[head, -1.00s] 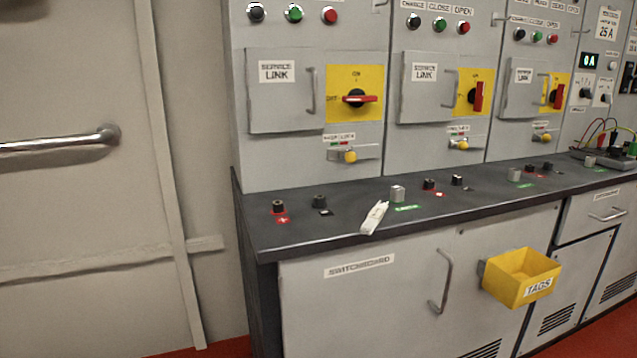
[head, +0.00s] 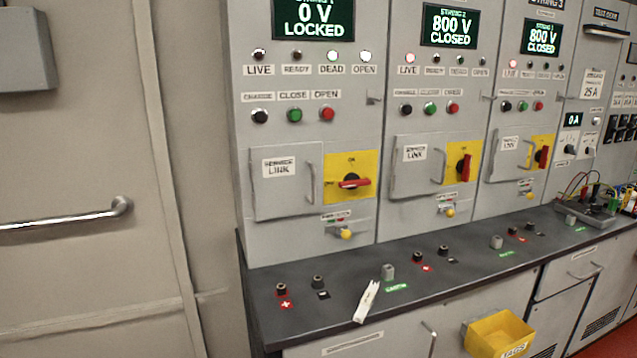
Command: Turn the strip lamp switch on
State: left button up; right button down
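I cannot make out a strip lamp or a switch labelled for one in the head view. A bank of small black switches (head: 617,128) is at the far right edge, with labels too small to read. A grey box (head: 22,50) is cut off at the top left on the wall; its front shows no visible switch. Neither of my grippers is in view.
The switchboard has three string panels with rotary handles; the left display (head: 314,17) reads 0 V LOCKED. A dark worktop (head: 330,325) holds terminals and a white strip-like item (head: 367,301). A yellow tags bin (head: 500,335) hangs below. A door handle (head: 70,217) is left.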

aim_at(591, 150)
jog(key=z, duration=1.4)
jog(key=i+l+z, duration=0.6)
jog(key=i, duration=0.35)
jog(key=i+l+z, duration=0.3)
jog(key=i, duration=0.2)
jog(key=i+z, duration=0.3)
jog(key=i, duration=0.2)
jog(key=i+u, duration=0.15)
jog(key=i, duration=0.3)
jog(key=i+l+u, duration=0.2)
jog(key=i, duration=0.2)
jog(key=i+u, duration=0.15)
jog(key=i, duration=0.3)
jog(key=i+l+u, duration=0.15)
jog(key=i, duration=0.25)
